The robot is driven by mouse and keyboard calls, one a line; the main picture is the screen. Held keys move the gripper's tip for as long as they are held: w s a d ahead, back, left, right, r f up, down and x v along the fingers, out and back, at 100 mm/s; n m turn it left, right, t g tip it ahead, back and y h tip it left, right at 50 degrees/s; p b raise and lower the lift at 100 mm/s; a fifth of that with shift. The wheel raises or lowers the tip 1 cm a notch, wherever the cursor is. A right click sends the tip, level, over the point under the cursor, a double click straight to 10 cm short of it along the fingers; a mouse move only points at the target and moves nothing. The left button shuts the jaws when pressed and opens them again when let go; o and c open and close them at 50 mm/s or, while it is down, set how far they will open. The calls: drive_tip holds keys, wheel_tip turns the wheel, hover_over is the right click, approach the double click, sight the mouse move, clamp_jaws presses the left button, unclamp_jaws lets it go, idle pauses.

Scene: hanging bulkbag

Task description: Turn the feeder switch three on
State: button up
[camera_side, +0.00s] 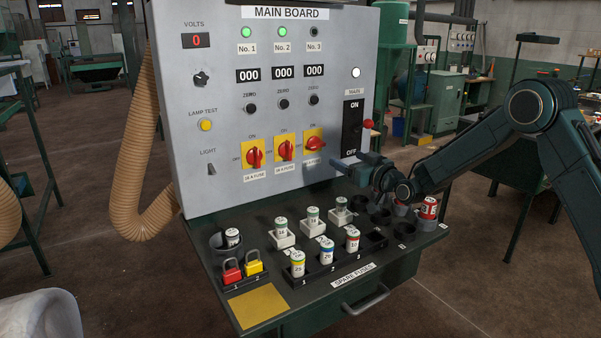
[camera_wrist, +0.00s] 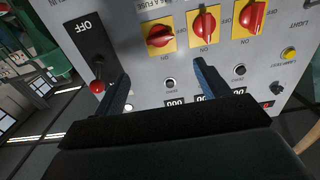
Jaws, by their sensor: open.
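Feeder switch three (camera_side: 315,144) is a red rotary handle on a yellow plate, rightmost of three on the grey main board (camera_side: 220,100). Its handle lies roughly level, while those of switch one (camera_side: 254,158) and switch two (camera_side: 285,150) stand roughly upright. Lamp No. 3 (camera_side: 314,32) is dark; the No. 1 and No. 2 lamps glow green. My gripper (camera_side: 346,162) is open and empty, just right of and below switch three. The wrist view is upside down: switch three (camera_wrist: 158,36) shows beyond and between the open fingers (camera_wrist: 161,72), apart from them.
Below, the bench (camera_side: 225,265) carries fuses in white holders (camera_side: 313,221), spare fuses (camera_side: 326,250), padlocks (camera_side: 232,272) and dark cups (camera_side: 381,216). Open air lies before the board.

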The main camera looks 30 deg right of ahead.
sight(319, 145)
drive_tip(key=shift+w, duration=6.65)
drive_tip(key=c, duration=1)
